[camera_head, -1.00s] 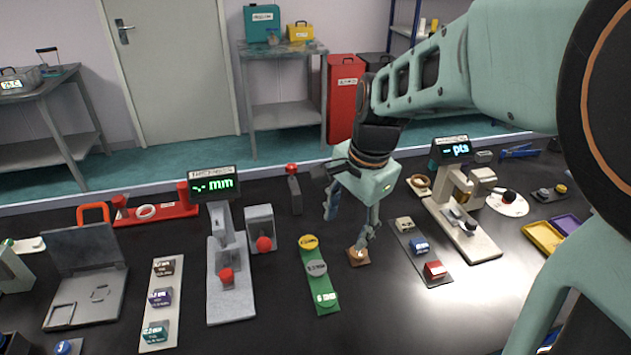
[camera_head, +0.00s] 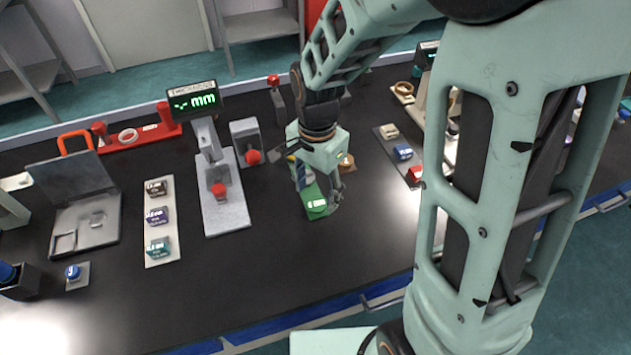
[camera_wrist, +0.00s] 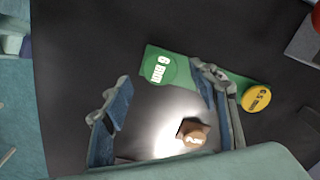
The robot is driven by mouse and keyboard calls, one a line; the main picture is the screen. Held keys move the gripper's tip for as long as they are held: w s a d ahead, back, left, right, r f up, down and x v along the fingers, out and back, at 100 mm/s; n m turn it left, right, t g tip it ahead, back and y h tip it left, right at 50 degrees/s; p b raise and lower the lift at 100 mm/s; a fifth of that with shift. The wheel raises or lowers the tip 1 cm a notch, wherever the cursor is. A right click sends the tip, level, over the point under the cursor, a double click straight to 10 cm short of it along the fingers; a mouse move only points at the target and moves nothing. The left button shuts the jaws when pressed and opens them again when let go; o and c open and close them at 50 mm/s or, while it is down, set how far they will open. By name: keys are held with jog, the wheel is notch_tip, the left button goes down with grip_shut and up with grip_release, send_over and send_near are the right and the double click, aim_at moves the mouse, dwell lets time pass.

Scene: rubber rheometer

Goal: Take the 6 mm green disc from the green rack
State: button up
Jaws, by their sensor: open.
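The green rack (camera_head: 308,191) lies on the black bench under my gripper (camera_head: 318,182), which partly covers it. The 6 mm green disc (camera_head: 316,204) is at the rack's near end. In the wrist view the disc (camera_wrist: 160,70) lies flat at one end of the rack (camera_wrist: 186,82), label up. My gripper (camera_wrist: 160,78) is open and empty, its two fingertips to the left and right of the disc in the picture. I cannot tell the height between fingertips and disc. A yellow disc (camera_wrist: 257,97) sits at the rack's other end; the middle is hidden behind a finger.
A small brown piece (camera_wrist: 193,134) stands close beside the rack. To the left is a grey thickness gauge (camera_head: 222,200) with a lit display, then a pale rack (camera_head: 159,222) of labelled pieces. Another rack (camera_head: 403,157) is to the right. The bench in front is clear.

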aim_at(317, 204)
jog(key=shift+f, duration=1.05)
jog(key=shift+f+b, duration=0.25)
jog(key=shift+b, duration=0.05)
jog(key=c, duration=0.9)
